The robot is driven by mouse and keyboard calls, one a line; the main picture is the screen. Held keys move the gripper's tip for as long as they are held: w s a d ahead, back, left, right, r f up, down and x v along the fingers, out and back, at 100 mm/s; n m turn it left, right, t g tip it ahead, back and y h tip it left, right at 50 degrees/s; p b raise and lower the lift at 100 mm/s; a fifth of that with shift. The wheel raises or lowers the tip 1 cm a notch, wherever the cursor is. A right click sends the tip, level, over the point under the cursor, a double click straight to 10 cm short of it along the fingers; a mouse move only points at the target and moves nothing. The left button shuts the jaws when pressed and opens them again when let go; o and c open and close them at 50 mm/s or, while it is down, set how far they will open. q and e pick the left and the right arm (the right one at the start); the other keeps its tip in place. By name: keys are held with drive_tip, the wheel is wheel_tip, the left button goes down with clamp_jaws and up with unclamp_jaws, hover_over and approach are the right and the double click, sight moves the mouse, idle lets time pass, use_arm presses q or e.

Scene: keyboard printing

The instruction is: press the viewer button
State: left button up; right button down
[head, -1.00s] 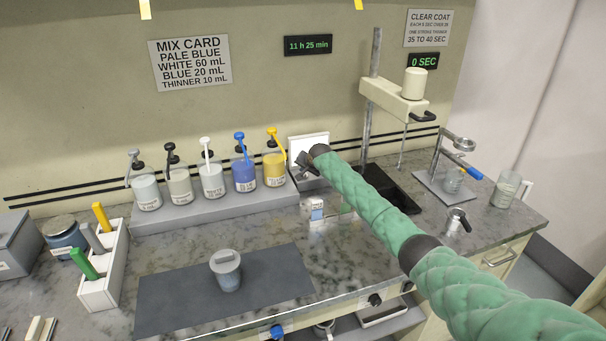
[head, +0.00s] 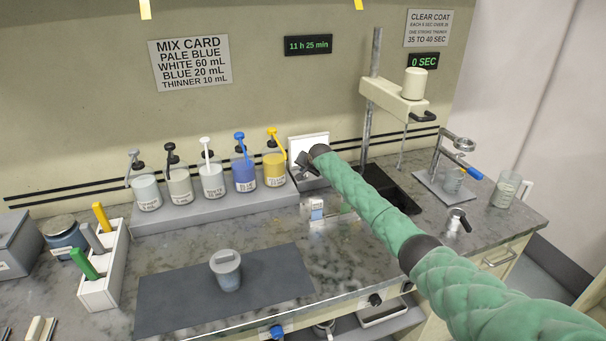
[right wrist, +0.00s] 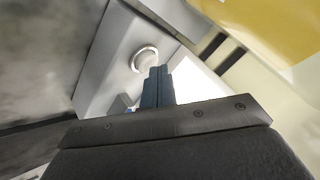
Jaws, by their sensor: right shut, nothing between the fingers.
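The viewer (head: 309,142) shows in the head view as a white upright panel at the back of the counter, right of the yellow bottle. My green-sleeved right arm reaches to it, and the right gripper (head: 304,163) is in front of its lower part. In the right wrist view the viewer's grey base carries a round button with a pale ring (right wrist: 145,58). The shut, empty fingers of the right gripper (right wrist: 157,72) overlap the ring's lower right edge in that picture. I cannot tell if they touch it. My left gripper is not in view.
Several pump bottles stand on a grey riser (head: 220,207) just left of the viewer. A stand (head: 371,110) and a black tray (head: 400,197) are to the right.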

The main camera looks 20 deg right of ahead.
drive_tip(key=shift+f, duration=0.15)
drive_tip(key=shift+s+f, duration=0.1)
drive_tip(key=shift+f, duration=0.25)
idle(0.3)
drive_tip(key=shift+r+p, duration=0.2)
drive_tip(key=shift+p, duration=0.1)
drive_tip(key=shift+r, duration=0.15)
drive_tip(key=shift+r+p, duration=0.9)
drive_tip(key=shift+r, duration=0.35)
drive_tip(key=shift+r+p, duration=1.1)
drive_tip(key=shift+r, duration=0.65)
